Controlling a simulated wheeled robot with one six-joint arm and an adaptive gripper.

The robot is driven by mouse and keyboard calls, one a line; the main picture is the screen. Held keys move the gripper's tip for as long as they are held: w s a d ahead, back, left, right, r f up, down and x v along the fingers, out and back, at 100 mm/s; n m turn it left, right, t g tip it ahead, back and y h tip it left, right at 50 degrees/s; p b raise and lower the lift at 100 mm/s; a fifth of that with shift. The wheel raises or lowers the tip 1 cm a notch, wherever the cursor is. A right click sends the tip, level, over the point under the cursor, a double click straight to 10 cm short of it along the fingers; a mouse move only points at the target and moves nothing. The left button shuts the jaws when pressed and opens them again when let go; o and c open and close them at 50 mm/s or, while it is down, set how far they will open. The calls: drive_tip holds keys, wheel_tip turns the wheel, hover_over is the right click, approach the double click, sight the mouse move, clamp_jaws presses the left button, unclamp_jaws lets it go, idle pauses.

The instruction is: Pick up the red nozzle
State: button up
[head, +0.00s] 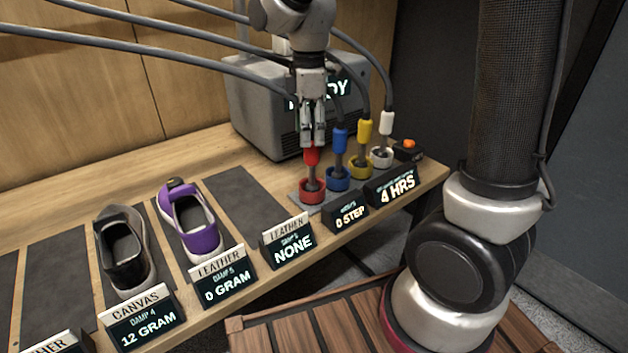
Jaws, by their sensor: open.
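The red nozzle (311,157) stands upright in a red ring holder (312,193) on a grey plate near the right end of the wooden bench. My gripper (313,143) points down right over it. Its fingers are open and sit around or just in front of the nozzle's red top; I cannot tell whether they touch it. The gripper hides the upper end of the nozzle and any hose there.
Blue (339,143), yellow (364,134) and white (386,124) nozzles stand close by to the right in their own holders. A grey machine (262,110) is behind. Label signs (288,240) line the front edge. A purple shoe (190,220) and a dark shoe (124,250) lie left.

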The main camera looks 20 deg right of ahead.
sight(312, 147)
drive_tip(key=f, duration=0.4)
drive_tip(key=shift+s+d+f, duration=0.15)
drive_tip(key=shift+s+f, duration=0.05)
drive_tip(key=shift+f, duration=0.2)
drive_tip(key=shift+c, duration=0.2)
clamp_jaws()
